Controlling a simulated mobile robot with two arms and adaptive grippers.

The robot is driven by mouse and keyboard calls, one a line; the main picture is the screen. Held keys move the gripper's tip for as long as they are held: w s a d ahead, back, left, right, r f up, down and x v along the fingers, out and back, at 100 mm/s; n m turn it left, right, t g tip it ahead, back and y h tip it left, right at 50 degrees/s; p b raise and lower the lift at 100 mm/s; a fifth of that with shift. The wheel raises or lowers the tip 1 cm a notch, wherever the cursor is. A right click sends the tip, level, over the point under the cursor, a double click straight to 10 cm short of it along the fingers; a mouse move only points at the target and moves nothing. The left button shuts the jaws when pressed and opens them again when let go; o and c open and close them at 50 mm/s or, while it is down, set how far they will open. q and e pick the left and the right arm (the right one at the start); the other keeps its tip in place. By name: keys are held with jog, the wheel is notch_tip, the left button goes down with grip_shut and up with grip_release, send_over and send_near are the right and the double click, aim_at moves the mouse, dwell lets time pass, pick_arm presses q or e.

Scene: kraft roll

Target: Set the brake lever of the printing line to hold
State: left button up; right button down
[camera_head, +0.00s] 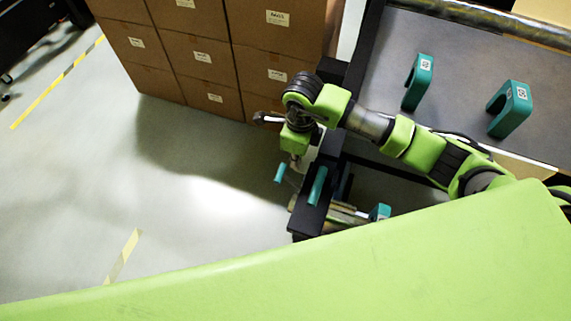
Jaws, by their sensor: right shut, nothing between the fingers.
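My right arm reaches in from the right, and its green gripper (294,163) points down beside the dark machine frame. The gripper is shut and empty. Just below its tips is a small teal piece (280,172), and to the right stands a longer teal handle (317,185) at the black frame post. One of these looks like the brake lever, but I cannot tell which, nor read its setting. I cannot tell whether the fingertips touch the small teal piece. My left gripper is not in view.
Stacked cardboard boxes (185,50) stand behind the gripper. Teal U-shaped handles (418,82) (510,108) rise from the grey machine surface (465,75). Another teal part (380,212) sits near the rollers. The grey floor at left is open, with yellow tape (122,256). My green body fills the foreground.

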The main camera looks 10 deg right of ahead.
aim_at(281, 172)
notch_tip(281, 172, down, 4)
jog(key=shift+a+r+p, duration=0.1)
jog(key=shift+r+p, duration=0.1)
jog(key=shift+p, duration=0.25)
jog(key=shift+w+a+f, duration=0.5)
jog(key=shift+a+f, duration=0.15)
jog(key=shift+a, duration=0.05)
jog(key=shift+w+a+f+p, duration=0.35)
jog(key=shift+a+f+p, duration=0.1)
jog(key=shift+f, duration=0.15)
jog(key=shift+w+a+f+b, duration=0.2)
jog(key=shift+a+f+b, duration=0.05)
jog(key=shift+b, duration=0.4)
jog(key=shift+w+a+f+b, duration=0.15)
jog(key=shift+a+f+b, duration=0.15)
jog(key=shift+b, duration=0.35)
jog(key=a+f+b, duration=0.1)
jog(key=b, duration=0.1)
jog(key=w+f+b, duration=0.1)
jog(key=b, duration=0.1)
jog(key=a+f+b, duration=0.1)
jog(key=b, duration=0.2)
jog(key=shift+w+a+f, duration=0.25)
jog(key=shift+w+a, duration=0.1)
jog(key=shift+w, duration=0.05)
